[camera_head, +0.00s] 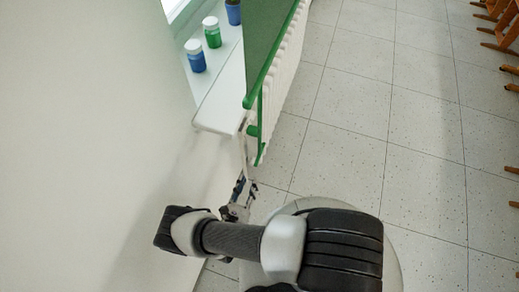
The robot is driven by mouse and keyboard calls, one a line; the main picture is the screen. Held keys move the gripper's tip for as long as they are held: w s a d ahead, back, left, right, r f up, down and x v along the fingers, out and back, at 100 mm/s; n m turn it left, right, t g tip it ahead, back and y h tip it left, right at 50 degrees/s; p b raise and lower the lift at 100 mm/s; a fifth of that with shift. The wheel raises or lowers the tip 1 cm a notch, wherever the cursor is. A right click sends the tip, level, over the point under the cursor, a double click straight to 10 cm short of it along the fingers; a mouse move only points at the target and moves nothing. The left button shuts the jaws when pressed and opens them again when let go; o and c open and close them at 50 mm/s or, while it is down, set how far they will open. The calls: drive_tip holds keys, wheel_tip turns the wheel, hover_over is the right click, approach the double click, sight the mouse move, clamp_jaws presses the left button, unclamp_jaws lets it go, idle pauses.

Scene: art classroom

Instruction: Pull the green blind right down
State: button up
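The green blind (268,38) hangs at the top middle in the head view, in front of the window sill and the radiator. Its lower edge bar slants across the picture. A narrow green pull piece (260,125) hangs below the near end of that bar, with a short stub on its left side. My gripper (246,150) is seen from above, close beside the lower part of this green piece. Its fingers are thin and partly hidden here, so I cannot tell whether they touch or hold it.
A white sill (222,100) carries blue (195,56) and green (212,32) paint jars and a dark blue pot (233,12). A white radiator (289,62) stands behind the blind. Wooden furniture legs (497,30) line the right edge. The tiled floor (400,120) between is clear.

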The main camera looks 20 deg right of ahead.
sight(259, 156)
drive_tip(key=b+x, duration=0.2)
drive_tip(key=x, duration=1.2)
drive_tip(key=shift+w+d, duration=0.25)
drive_tip(key=shift+w, duration=0.1)
drive_tip(key=shift+c, duration=0.3)
clamp_jaws()
